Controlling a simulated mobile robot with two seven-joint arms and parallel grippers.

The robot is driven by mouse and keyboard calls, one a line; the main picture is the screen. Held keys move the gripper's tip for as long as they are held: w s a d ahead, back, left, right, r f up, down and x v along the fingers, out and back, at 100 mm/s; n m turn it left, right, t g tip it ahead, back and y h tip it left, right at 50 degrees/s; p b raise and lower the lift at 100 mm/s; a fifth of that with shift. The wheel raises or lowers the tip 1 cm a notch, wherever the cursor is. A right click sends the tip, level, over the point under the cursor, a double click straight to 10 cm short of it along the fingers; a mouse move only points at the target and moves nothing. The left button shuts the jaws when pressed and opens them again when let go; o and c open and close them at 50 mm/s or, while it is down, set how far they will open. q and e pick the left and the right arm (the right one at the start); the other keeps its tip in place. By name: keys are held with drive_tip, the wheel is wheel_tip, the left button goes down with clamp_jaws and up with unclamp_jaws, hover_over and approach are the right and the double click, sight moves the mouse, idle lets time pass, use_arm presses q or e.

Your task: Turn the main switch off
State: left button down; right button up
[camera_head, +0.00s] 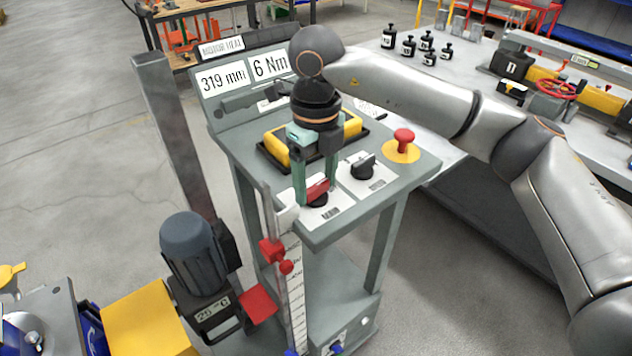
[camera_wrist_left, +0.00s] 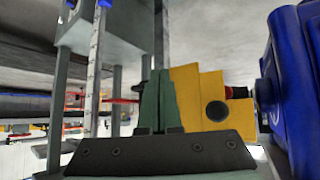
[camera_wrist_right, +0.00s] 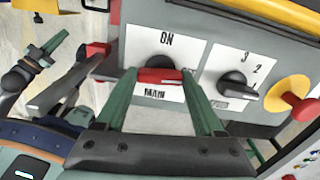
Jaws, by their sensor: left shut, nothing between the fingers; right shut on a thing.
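The main switch (camera_wrist_right: 160,76) is a red-handled rotary knob on a white plate (camera_wrist_right: 146,93) marked ON above and MAIN below. My left gripper (camera_wrist_left: 159,74) is shut and empty, low beside yellow blocks (camera_wrist_left: 188,98).
Right of the switch are a black selector knob (camera_head: 362,166) and a red mushroom button (camera_head: 403,140) on yellow. A motor (camera_head: 190,250) stands left of the console.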

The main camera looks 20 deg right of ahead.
sight(316, 185)
drive_tip(key=shift+m, duration=0.5)
drive_tip(key=o, duration=1.4)
wheel_tip(316, 185, up, 13)
drive_tip(key=shift+f, duration=0.2)
